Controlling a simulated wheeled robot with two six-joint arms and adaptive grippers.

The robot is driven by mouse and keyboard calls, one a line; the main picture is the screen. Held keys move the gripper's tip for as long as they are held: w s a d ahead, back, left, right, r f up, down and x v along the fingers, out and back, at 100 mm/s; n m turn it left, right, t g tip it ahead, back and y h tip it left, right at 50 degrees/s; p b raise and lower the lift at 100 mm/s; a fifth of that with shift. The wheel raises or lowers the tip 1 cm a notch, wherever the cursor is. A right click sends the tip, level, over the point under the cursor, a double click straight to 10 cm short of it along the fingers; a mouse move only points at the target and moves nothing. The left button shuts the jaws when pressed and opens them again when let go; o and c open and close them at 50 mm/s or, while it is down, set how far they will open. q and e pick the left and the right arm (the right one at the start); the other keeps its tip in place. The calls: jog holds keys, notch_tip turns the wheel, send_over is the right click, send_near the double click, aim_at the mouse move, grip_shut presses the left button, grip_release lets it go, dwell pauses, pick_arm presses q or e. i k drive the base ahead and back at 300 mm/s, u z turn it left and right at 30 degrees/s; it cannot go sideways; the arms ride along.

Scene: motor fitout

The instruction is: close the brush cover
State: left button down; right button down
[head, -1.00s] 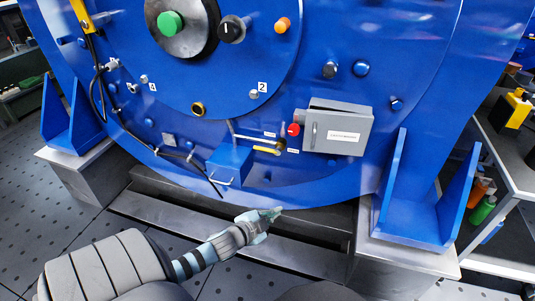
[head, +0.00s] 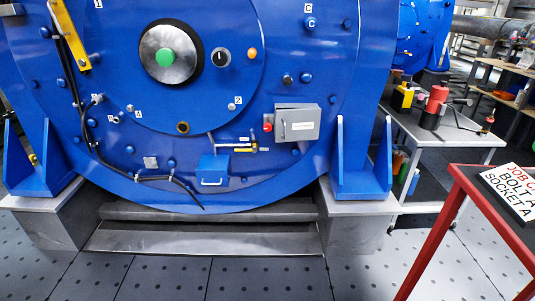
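On the large blue round motor housing (head: 100,150) I see two box-like parts low down. One is a blue box (head: 214,168) with a pale bar handle on its lower front. The other is a grey box (head: 299,125) to its right, with a white label and a front handle; its top edge looks a little uneven. No label I can read says which is the brush cover, and I cannot tell whether either is fully shut. Neither of my grippers is in view.
A red knob (head: 267,127) and a yellow lever (head: 242,150) sit between the boxes. Black cable (head: 154,178) hangs at left. A side table (head: 462,132) and a red-framed stand (head: 432,238) are at right. The floor in front is clear.

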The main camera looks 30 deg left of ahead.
aim_at(296, 125)
jog(key=u, duration=1.3)
jog(key=i, duration=0.95)
jog(key=u, duration=0.2)
